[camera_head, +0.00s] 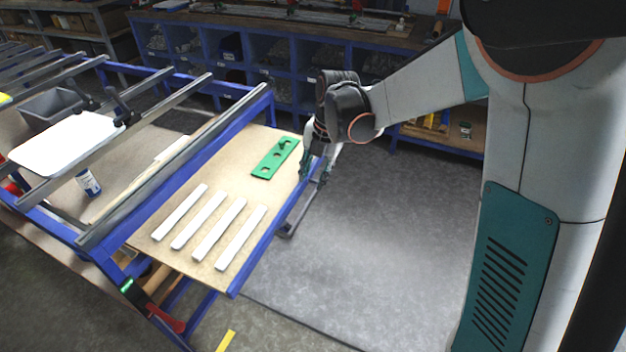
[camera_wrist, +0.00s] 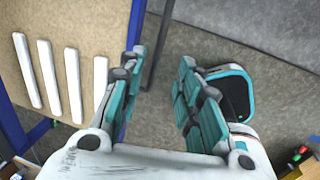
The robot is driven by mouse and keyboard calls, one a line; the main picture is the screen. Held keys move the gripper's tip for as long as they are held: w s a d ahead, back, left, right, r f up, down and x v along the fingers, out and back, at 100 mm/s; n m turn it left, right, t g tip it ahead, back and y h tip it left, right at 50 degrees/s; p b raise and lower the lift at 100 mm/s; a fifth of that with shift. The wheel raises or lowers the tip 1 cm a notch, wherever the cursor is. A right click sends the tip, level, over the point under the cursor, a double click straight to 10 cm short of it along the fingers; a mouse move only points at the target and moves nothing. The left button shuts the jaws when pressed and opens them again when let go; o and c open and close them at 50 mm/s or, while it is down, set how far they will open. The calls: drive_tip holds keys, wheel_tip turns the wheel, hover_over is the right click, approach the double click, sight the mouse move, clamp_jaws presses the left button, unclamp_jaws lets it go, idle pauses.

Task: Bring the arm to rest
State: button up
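My gripper (camera_head: 316,168) hangs at the right edge of the wooden work table, near the green plate, with its fingers pointing down. In the wrist view my gripper (camera_wrist: 160,62) shows two teal-padded fingers spread apart with nothing between them. Beyond the fingers lie grey floor and the table's blue edge. My arm reaches out from the column on the right, across the open floor to the table edge. I cannot tell the exact gap between the fingers and the table edge.
The wooden table (camera_head: 150,219) carries several white strips (camera_head: 242,237) and a green plate with holes (camera_head: 275,158). A white board (camera_head: 66,143), a grey bin (camera_head: 50,108) and a small bottle (camera_head: 88,183) are at left. Blue shelving (camera_head: 207,49) stands behind. Grey floor (camera_head: 400,220) is clear.

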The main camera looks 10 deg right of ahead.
idle(0.4)
drive_tip(key=s+d+r+m+t, duration=0.1)
drive_tip(key=s+r+m+t, duration=0.1)
drive_tip(key=s+m, duration=0.6)
drive_tip(key=s+d+r+m+t+h, duration=0.1)
drive_tip(key=s+d+r+m+t, duration=0.1)
drive_tip(key=s+r+m, duration=0.3)
drive_tip(key=s+d+r+m+t, duration=0.2)
drive_tip(key=s+r+m, duration=0.2)
drive_tip(key=s+m, duration=0.7)
drive_tip(key=m, duration=0.4)
drive_tip(key=shift+d+m+h, duration=0.25)
drive_tip(key=shift+m+h, duration=0.15)
